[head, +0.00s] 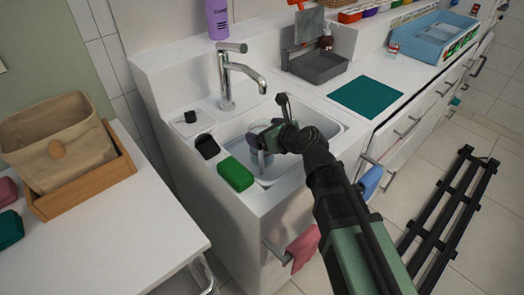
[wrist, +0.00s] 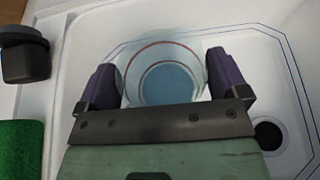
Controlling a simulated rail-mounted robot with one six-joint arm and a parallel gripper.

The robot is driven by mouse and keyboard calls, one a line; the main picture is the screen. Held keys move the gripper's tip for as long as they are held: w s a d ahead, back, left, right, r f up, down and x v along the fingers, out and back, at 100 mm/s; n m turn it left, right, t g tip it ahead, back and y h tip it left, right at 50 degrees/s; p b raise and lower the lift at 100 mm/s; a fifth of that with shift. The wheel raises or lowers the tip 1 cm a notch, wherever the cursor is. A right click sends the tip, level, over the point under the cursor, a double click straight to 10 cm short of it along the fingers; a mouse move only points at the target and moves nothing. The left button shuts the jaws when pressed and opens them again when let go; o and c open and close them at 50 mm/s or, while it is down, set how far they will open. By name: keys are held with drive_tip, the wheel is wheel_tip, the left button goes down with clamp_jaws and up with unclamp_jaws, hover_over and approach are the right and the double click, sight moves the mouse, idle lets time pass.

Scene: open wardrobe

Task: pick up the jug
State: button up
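The jug is a clear, see-through vessel standing in the white sink basin (head: 322,127). In the wrist view the jug (wrist: 166,82) shows from above, with a reddish ring and a bluish bottom. My gripper (wrist: 164,75) has its two purple fingers wide apart, one on each side of the jug. Whether the fingertips touch its wall cannot be made out. In the head view my gripper (head: 264,130) is down in the basin and hides much of the jug.
A tap (head: 226,80) rises behind the basin. A green sponge (head: 235,174) and a black item (head: 206,146) sit on the sink's left edge. A grey tray (head: 318,66) and a teal mat (head: 365,96) lie on the counter to the right.

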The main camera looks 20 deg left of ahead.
drive_tip(key=c, duration=1.1)
drive_tip(key=shift+r, duration=0.1)
